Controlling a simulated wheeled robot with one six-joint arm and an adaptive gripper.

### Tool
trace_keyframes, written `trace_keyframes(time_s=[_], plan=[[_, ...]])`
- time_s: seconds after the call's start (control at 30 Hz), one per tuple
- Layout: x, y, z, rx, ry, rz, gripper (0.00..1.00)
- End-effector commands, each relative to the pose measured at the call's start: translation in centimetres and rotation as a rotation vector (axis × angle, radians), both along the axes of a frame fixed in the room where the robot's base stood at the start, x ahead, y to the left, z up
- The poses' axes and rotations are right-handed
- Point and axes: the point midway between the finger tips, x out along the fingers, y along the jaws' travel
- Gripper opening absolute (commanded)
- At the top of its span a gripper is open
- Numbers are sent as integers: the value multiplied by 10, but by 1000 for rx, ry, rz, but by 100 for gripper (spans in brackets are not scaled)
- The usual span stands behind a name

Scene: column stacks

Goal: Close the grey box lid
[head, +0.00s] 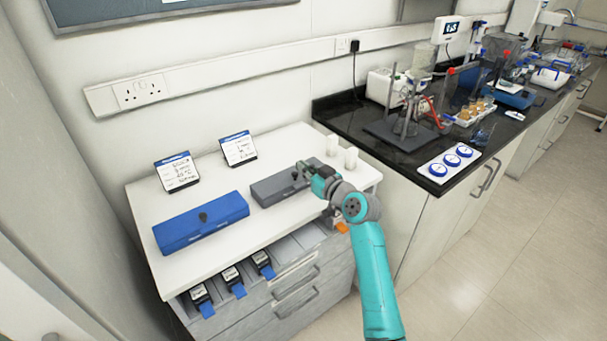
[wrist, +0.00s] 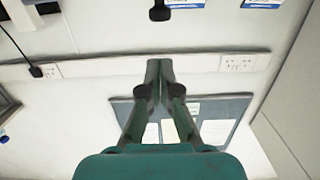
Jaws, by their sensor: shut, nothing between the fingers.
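The grey box (head: 274,190) lies on the white cabinet top in the head view. Its lid looks down or nearly down; whether it is fully shut I cannot tell. My gripper (head: 300,169) is at the right part of the box, over or just behind the lid, and hides some of it. In the wrist view my gripper's fingers (wrist: 160,66) are together with nothing between them. A dark knob-like piece (wrist: 160,11) shows ahead of the fingertips at the top edge. I cannot tell whether the fingers touch the box.
A blue box (head: 200,226) with a dark knob lies to the left. Two label cards (head: 177,172) (head: 238,149) stand behind the boxes. Two small white cups (head: 351,158) (head: 332,144) stand close to the right of my gripper. An open drawer (head: 262,268) juts out below.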

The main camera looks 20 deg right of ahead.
Motion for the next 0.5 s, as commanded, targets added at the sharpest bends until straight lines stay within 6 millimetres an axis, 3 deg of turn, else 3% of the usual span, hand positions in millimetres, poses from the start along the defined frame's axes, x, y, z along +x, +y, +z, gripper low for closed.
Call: trace_keyframes(time_s=[0.5], plan=[[-68, -23, -34, 2, -1, -1, 0]])
